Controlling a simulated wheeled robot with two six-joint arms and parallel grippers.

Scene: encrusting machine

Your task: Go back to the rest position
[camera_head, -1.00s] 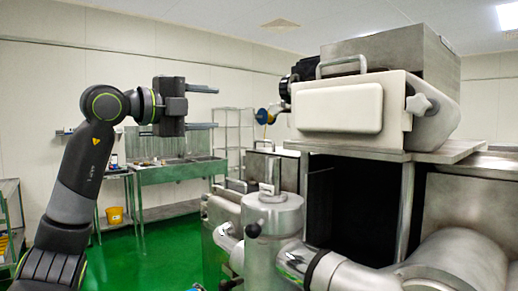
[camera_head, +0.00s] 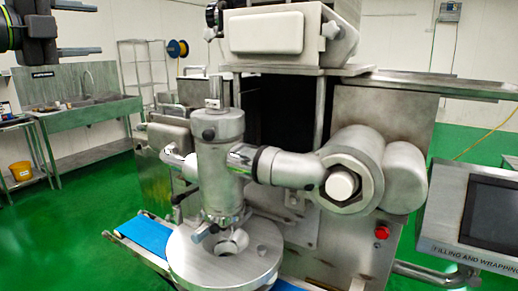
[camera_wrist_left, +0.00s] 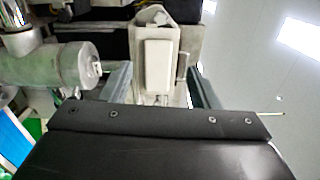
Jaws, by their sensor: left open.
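My left gripper (camera_head: 84,27) is at the top left corner of the head view, raised in front of the far wall. Its two fingers point right and are wide apart, with nothing between them. In the left wrist view the fingers stand on either side of the gap (camera_wrist_left: 160,98), and the machine's pale cover (camera_wrist_left: 158,66) shows beyond it. The steel encrusting machine (camera_head: 220,130) fills the middle of the head view, apart from the gripper. My right gripper is not in view.
A blue conveyor belt (camera_head: 148,234) runs under the machine's round plate (camera_head: 190,262). A control panel (camera_head: 490,215) stands at the right. Green floor (camera_head: 75,235) is clear at the left.

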